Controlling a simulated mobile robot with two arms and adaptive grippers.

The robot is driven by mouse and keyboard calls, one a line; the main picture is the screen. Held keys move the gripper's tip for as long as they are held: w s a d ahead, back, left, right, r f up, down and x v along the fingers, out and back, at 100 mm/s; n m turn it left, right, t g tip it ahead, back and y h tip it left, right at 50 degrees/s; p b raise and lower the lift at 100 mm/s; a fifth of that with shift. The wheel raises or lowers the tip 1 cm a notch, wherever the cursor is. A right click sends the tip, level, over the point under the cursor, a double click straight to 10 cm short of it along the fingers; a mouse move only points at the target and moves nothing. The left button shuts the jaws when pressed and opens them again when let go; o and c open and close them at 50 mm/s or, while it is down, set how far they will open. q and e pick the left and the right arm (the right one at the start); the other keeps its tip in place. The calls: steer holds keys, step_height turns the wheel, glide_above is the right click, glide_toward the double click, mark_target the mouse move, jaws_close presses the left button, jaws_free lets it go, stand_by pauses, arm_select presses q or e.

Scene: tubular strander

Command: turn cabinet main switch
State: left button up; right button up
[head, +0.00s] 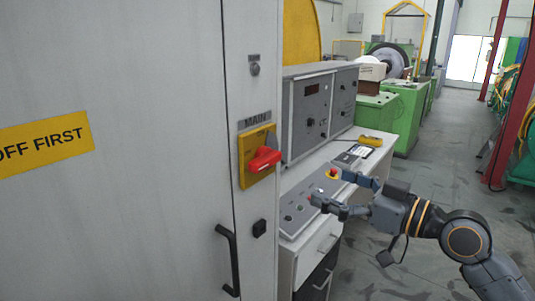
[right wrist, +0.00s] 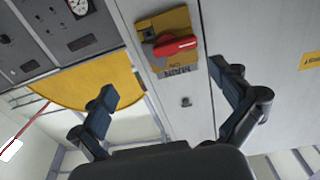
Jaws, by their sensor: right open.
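The main switch has a red handle (head: 264,158) on a yellow plate (head: 246,175), set on the front of the grey cabinet (head: 150,215) under a "MAIN" label (head: 255,122). In the right wrist view the red handle (right wrist: 175,46) and yellow plate (right wrist: 190,20) appear upside down, beyond and between the spread fingers (right wrist: 172,84). My left gripper is not in view.
A black cabinet handle (head: 228,260) and a small black knob (head: 259,228) sit below the switch. A control desk (head: 292,212) with buttons and a grey instrument panel (head: 312,115) stand right of the cabinet.

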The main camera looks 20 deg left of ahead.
mark_target(271, 163)
steer(key=shift+n+g, duration=0.4)
steer(key=p+x, duration=0.1)
steer(key=x, duration=0.3)
steer(key=s+r+p+x, duration=0.1)
steer(key=p+x, duration=0.1)
steer(key=x, duration=0.2)
steer(key=r+p+x, duration=0.1)
steer(key=p+x, duration=0.1)
steer(key=x, duration=0.3)
steer(key=shift+s+a, duration=0.35)
steer(key=shift+s, duration=0.05)
steer(key=shift+w+a+f, duration=0.1)
steer(key=shift+w+a, duration=0.15)
steer(key=shift+a, duration=0.3)
steer(key=c, duration=1.1)
